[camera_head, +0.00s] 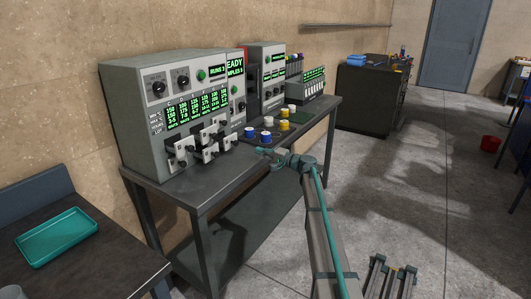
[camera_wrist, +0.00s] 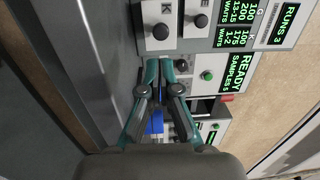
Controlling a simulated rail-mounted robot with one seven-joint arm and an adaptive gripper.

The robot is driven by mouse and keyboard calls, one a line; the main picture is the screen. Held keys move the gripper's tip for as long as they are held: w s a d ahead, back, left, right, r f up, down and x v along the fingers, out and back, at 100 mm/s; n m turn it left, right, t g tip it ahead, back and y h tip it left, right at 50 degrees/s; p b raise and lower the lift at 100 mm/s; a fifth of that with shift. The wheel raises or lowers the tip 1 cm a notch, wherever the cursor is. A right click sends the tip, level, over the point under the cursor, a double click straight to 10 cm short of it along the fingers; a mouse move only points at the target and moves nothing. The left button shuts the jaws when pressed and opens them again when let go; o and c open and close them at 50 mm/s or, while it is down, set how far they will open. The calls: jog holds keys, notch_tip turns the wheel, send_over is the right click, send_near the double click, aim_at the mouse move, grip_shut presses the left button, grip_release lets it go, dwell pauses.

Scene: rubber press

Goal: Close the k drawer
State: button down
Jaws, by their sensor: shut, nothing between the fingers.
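The K drawer (camera_wrist: 152,18) shows at the top of the wrist view, a pale front marked K with a round black knob (camera_wrist: 160,32). The E drawer front (camera_wrist: 205,12) is beside it. In the head view, the drawer fronts (camera_head: 208,150) stick out low on the grey press cabinet (camera_head: 130,105) by differing amounts. Their letters are too small to read there, and how far the K drawer stands out is unclear. My gripper (camera_wrist: 161,62) is shut and empty, its fingertips just below the K knob in the wrist picture. In the head view, my gripper (camera_head: 262,151) is right of the drawers, apart from them.
Blue, yellow and white capped jars (camera_head: 283,125) stand on the dark bench (camera_head: 165,185) behind my gripper. More instruments (camera_head: 266,70) line the wall. A teal tray (camera_head: 55,238) lies on the left table. The floor right of the bench is open.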

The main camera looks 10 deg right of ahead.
jog(key=p, duration=0.2)
send_near(231, 147)
jog(key=w+a+r, duration=0.2)
jog(key=w, duration=0.1)
jog(key=shift+w+a+r, duration=0.1)
jog(key=shift+a+r, duration=0.1)
jog(key=shift+r, duration=0.2)
jog(key=shift+w+a+f+b, duration=0.2)
jog(key=shift+w+b, duration=0.1)
jog(key=shift+b, duration=0.2)
jog(key=b+x, duration=0.3)
jog(key=x, duration=0.3)
jog(key=shift+d+f, duration=0.1)
jog(key=shift+f, duration=0.1)
jog(key=shift+w+r, duration=0.1)
jog(key=shift+r, duration=0.2)
